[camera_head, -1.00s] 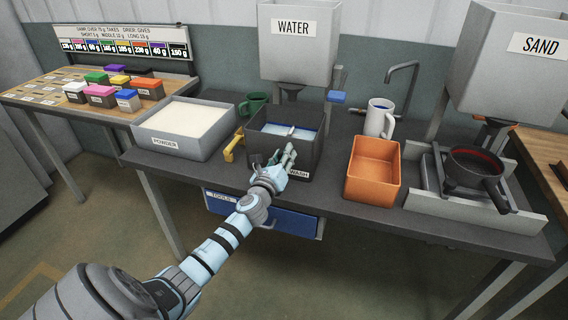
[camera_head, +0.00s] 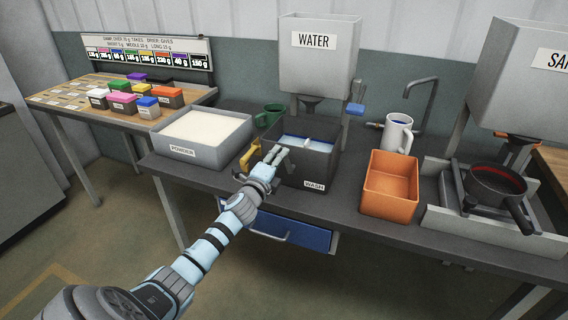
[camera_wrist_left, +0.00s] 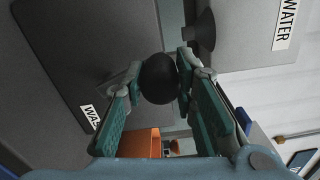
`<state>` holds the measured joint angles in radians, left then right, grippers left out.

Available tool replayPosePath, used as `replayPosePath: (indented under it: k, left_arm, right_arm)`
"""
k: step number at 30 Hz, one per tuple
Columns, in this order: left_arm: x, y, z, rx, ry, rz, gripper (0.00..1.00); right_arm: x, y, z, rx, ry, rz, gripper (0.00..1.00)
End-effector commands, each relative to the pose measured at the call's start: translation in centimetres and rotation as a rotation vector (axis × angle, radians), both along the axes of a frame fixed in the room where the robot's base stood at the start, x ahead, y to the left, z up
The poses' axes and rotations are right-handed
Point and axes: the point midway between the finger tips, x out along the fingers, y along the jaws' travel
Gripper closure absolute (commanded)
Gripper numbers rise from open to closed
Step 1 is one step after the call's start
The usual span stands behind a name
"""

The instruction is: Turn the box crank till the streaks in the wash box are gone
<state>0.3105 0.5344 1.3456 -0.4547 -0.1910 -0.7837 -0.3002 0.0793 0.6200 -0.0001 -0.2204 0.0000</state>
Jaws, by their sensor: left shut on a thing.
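The dark grey wash box (camera_head: 315,165) stands on the bench with pale bluish liquid (camera_head: 300,143) and a white bar inside. Whether streaks show in the liquid is too small to tell. My left gripper (camera_head: 274,158) is at the box's front left corner. In the left wrist view, its fingers (camera_wrist_left: 160,85) are shut on a round black crank knob (camera_wrist_left: 159,78), close to the box wall (camera_wrist_left: 75,50). The knob and crank arm are hidden behind the fingers in the head view. My right gripper is out of view.
A powder tray (camera_head: 185,152) and a yellow object (camera_head: 250,156) stand left of the box. An orange bin (camera_head: 390,200), white mug (camera_head: 397,133) and dark pan (camera_head: 495,185) are to the right. The water hopper (camera_head: 318,65) hangs above; a blue drawer (camera_head: 290,230) is below.

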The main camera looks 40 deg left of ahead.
Motion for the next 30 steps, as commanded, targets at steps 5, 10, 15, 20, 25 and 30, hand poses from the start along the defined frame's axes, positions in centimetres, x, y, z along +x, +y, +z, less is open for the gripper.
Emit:
replayPosePath:
  k: [5,10,15,20,25,30]
  left_arm:
    - [-0.3,1.3,-0.5,-0.153,-0.050,0.000,1.00]
    - [-0.6,2.3,-1.1,-0.304,-0.093,0.001,1.00]
    - [-0.8,3.1,-1.8,-0.436,-0.131,0.002,1.00]
    - [-0.9,3.6,-2.3,-0.535,-0.158,0.002,1.00]
    - [-0.8,4.0,-2.6,-0.604,-0.177,0.003,1.00]
    - [-0.8,4.1,-2.7,-0.638,-0.186,0.003,1.00]
  right_arm:
    - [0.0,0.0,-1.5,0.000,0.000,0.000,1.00]
    - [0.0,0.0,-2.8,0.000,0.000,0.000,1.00]
    - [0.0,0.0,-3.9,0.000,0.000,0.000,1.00]
    - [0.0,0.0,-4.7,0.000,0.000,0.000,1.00]
    - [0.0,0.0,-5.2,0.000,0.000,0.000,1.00]
    - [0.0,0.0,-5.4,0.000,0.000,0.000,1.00]
